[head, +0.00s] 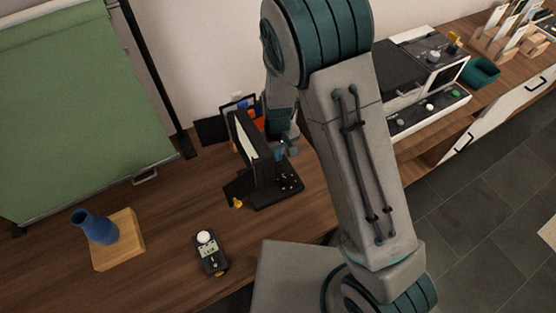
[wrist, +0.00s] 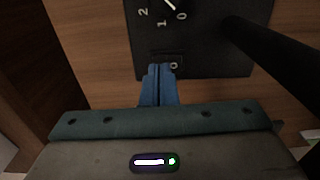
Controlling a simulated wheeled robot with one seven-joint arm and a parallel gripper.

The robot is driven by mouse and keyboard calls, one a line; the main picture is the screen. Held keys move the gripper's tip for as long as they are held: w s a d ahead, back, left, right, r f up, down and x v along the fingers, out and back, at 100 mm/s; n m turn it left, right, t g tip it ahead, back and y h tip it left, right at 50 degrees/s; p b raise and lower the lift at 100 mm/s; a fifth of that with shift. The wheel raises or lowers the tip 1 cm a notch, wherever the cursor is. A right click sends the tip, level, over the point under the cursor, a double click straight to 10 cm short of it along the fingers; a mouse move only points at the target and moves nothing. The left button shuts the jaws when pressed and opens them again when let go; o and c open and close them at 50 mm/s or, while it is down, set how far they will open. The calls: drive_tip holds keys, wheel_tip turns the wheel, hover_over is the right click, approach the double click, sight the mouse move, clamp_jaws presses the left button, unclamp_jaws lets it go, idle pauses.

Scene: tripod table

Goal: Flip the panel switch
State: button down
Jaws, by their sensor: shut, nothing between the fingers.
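The black panel (wrist: 205,45) fills the upper middle of the wrist view, with a dial marked 0, 1 and 2 at its top edge. A dark rectangular switch (wrist: 167,57) with a 0 mark is low on the panel, just beyond my fingertips. In the head view the panel is the base of a black stand (head: 285,188) on the wooden table. My gripper (wrist: 159,68) is shut and empty, its blue fingers together at the panel's near edge. Contact with the switch cannot be told. In the head view my gripper (head: 280,150) is partly hidden by my arm.
A black post (wrist: 270,45) rises from the panel at the right in the wrist view. A blue vase (head: 95,228) on a wooden block (head: 130,245) and a handheld meter (head: 211,253) stand left of the panel. A green backdrop (head: 80,110) is behind.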

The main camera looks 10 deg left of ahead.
wheel_tip(320, 180, up, 6)
drive_tip(key=p, duration=0.3)
drive_tip(key=shift+r+p, duration=0.1)
drive_tip(key=shift+p, duration=0.3)
drive_tip(key=shift+d, duration=0.1)
drive_tip(key=s+d+r+m+t+y, duration=0.1)
drive_tip(key=s+d+r+m, duration=0.1)
drive_tip(key=d+r, duration=0.5)
drive_tip(key=s+d+r+m, duration=0.15)
drive_tip(key=d+r, duration=0.25)
drive_tip(key=r, duration=0.5)
drive_tip(key=s+d+r+m+t+h, duration=0.1)
drive_tip(key=s+d+r+m, duration=0.3)
drive_tip(key=s+d+r, duration=0.4)
drive_tip(key=s+d+t, duration=0.1)
drive_tip(key=s+d, duration=0.2)
drive_tip(key=shift+r, duration=0.3)
